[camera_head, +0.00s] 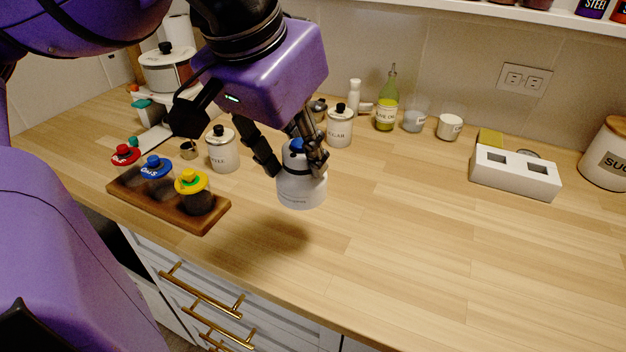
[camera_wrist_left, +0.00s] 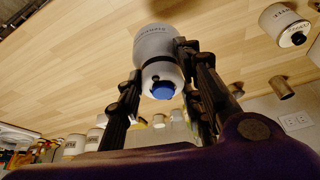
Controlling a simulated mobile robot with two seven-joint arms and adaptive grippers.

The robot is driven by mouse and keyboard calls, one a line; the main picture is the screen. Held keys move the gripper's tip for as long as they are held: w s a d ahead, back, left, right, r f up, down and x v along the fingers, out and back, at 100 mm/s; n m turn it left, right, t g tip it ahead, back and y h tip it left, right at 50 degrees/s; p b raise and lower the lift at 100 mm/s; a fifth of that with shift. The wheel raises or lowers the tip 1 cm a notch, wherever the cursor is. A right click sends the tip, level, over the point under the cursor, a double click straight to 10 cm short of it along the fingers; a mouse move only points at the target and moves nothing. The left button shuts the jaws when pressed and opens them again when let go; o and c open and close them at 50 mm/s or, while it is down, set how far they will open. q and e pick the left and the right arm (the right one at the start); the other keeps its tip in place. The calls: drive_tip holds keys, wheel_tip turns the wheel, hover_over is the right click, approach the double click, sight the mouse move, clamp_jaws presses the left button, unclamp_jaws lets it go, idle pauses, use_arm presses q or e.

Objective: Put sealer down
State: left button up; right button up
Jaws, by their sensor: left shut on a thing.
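The sealer (camera_head: 302,188) is a whitish-grey rounded device with a dark band and a blue top. My left gripper (camera_head: 291,160) is shut on it near its top and holds it upright, with a shadow on the counter in front of it. In the left wrist view the sealer (camera_wrist_left: 155,45) sits between the two fingers of the gripper (camera_wrist_left: 160,85), its blue knob toward the camera. The wooden counter (camera_head: 400,250) lies beneath. Whether the sealer's base touches the counter is hard to tell. My right gripper is not in view.
A wooden tray (camera_head: 150,207) with red, blue and yellow lidded jars stands at the left. White canisters (camera_head: 222,155) and (camera_head: 340,130) stand near the sealer. A white block with two slots (camera_head: 514,175) is at the right. The front middle and right of the counter are clear.

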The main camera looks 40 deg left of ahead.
use_arm(q)
drive_tip(key=shift+w+a+r+p, duration=0.1)
drive_tip(key=shift+w+a+p, duration=0.25)
drive_tip(key=shift+p, duration=1)
drive_tip(key=shift+w+a+r+p, duration=0.15)
drive_tip(key=shift+w+p, duration=0.3)
drive_tip(key=shift+p, duration=0.85)
drive_tip(key=w+a+f, duration=0.1)
drive_tip(key=w+f, duration=0.1)
drive_tip(key=f, duration=0.2)
drive_tip(key=w+a+f, duration=0.2)
drive_tip(key=w+f, duration=0.1)
drive_tip(key=f, duration=0.1)
drive_tip(key=w+a+f+p, duration=0.1)
drive_tip(key=w+a+f, duration=0.1)
drive_tip(key=w+f, duration=0.1)
drive_tip(key=shift+w+f, duration=0.2)
drive_tip(key=shift+f, duration=0.45)
drive_tip(key=shift+d, duration=0.1)
drive_tip(key=shift+f, duration=0.2)
drive_tip(key=o, duration=1.3)
drive_tip(key=shift+o, duration=0.2)
